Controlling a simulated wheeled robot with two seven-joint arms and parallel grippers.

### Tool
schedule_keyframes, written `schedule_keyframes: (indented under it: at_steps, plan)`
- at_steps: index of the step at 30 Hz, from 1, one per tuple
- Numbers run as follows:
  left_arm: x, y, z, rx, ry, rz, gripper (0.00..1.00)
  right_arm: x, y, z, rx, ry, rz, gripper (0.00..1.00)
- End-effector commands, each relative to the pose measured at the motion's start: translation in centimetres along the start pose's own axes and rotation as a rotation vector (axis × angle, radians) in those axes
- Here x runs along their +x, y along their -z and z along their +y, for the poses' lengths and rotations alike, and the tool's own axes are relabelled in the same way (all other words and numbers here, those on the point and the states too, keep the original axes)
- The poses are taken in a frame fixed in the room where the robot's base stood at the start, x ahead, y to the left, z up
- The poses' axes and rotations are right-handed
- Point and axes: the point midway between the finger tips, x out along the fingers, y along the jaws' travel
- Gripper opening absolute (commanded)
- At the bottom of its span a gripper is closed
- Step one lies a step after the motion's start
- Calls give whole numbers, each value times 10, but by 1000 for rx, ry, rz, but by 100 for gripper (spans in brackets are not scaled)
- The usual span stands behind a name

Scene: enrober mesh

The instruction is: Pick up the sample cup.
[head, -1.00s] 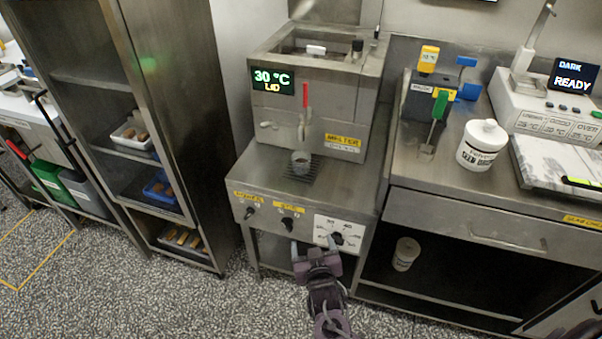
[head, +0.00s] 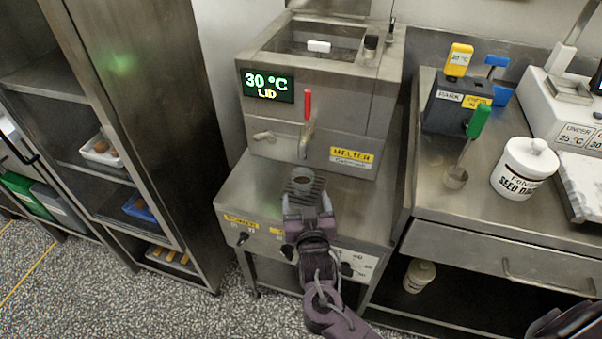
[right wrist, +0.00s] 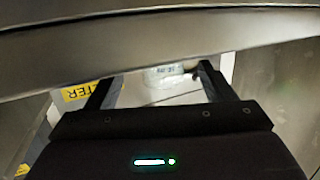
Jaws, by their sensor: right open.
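The sample cup (head: 302,181) is a small grey cup with a dark inside. It stands upright on the drip grate below the spout of the melter (head: 345,135). My right gripper (head: 306,201) is open just in front of the cup, on the near side, with its fingers pointing at it. In the right wrist view the cup (right wrist: 165,76) shows partly between the two spread fingers (right wrist: 158,86), near their tips. The lower part of the cup is hidden by the gripper in the head view. My left gripper is out of view.
The red-handled lever (head: 307,107) and tap stand just above and behind the cup. A counter at right holds a white seed jar (head: 524,168) and a green-handled ladle (head: 478,122). A steel rack (head: 125,100) stands at left.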

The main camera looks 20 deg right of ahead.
Motion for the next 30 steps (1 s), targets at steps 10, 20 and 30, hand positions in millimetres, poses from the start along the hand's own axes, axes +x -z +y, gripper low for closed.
schedule_keyframes:
  at_steps: [10,20,30]
  plan:
    - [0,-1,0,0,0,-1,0,44,2,-2,-2,-1,2,76]
    - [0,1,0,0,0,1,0,73,1,-3,1,0,-1,76]
    - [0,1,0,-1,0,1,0,72,1,-3,1,0,0,51]
